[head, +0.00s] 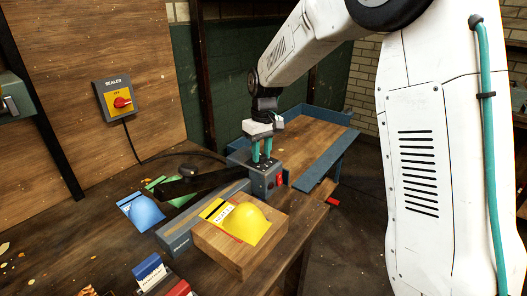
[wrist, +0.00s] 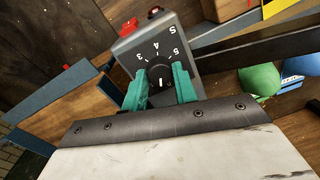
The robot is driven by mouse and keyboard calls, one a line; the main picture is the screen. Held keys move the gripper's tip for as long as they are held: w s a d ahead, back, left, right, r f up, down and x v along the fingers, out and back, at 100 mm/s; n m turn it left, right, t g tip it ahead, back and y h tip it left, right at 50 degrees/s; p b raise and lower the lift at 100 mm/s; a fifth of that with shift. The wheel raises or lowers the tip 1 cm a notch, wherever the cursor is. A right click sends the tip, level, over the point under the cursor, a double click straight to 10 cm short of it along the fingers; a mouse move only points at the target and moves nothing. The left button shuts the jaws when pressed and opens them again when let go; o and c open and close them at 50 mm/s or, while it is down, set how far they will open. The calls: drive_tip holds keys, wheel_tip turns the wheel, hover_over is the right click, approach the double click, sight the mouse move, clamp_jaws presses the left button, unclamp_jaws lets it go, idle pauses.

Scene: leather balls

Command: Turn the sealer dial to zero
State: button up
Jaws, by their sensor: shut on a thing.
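The sealer's grey control box (head: 262,181) stands at the far end of the sealer's long grey body (head: 190,232). My gripper (head: 261,160) is over the box, its teal fingers pointing down to its top. In the wrist view the dark round dial (wrist: 158,74) is between the fingertips, and my gripper (wrist: 160,84) is shut on it. Pale numbers, 3 among them, ring the dial on the box face (wrist: 150,45). A short white mark shows on the dial, pointing toward the bottom of the picture. The fingers cover the dial's sides. The dial is hidden in the head view.
A wooden block (head: 237,255) with a yellow pouch stands in front of the sealer. A blue pouch (head: 143,214) lies to its left. The sealer's black arm (head: 195,184) reaches left from the box. A wall switch (head: 118,100) marked SEALER has a red knob.

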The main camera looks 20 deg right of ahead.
drive_tip(key=n, duration=0.4)
drive_tip(key=shift+n, duration=0.4)
drive_tip(key=shift+d, duration=0.1)
idle(0.3)
drive_tip(key=o, duration=1)
drive_tip(key=r, duration=0.8)
drive_tip(key=shift+w+d, duration=0.1)
drive_tip(key=shift+w, duration=0.15)
drive_tip(key=shift+f, duration=0.1)
